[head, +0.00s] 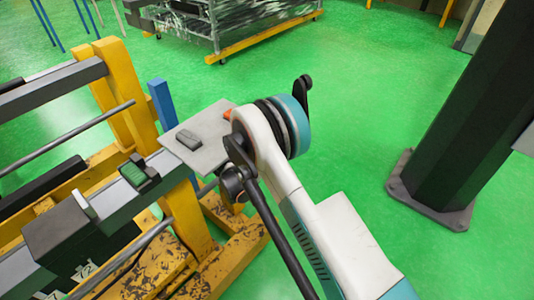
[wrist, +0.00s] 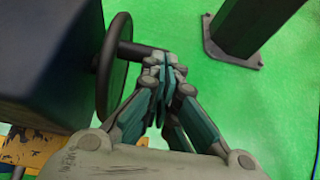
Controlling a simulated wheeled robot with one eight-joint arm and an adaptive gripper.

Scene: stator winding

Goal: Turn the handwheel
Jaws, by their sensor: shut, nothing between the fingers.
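The handwheel (wrist: 113,80) shows in the wrist view as a dark disc seen nearly edge-on, on the right side of a dark box-shaped housing (wrist: 50,60). A dark handle (wrist: 135,49) sticks out from the wheel toward the right. My gripper (wrist: 164,66) is shut and empty, with its teal and grey fingers together. Its fingertips overlap the outer end of the handle in the picture; I cannot tell whether they touch it. In the head view my white and teal arm fills the middle, and I cannot make out the gripper or the handwheel there.
A yellow frame (head: 126,85) with grey bars stands at the left. A small grey plate (head: 205,135) sits beside my arm. A dark column (head: 465,100) stands on the right, also in the wrist view (wrist: 250,25). A metal rack (head: 245,25) is at the back. Green floor lies open between.

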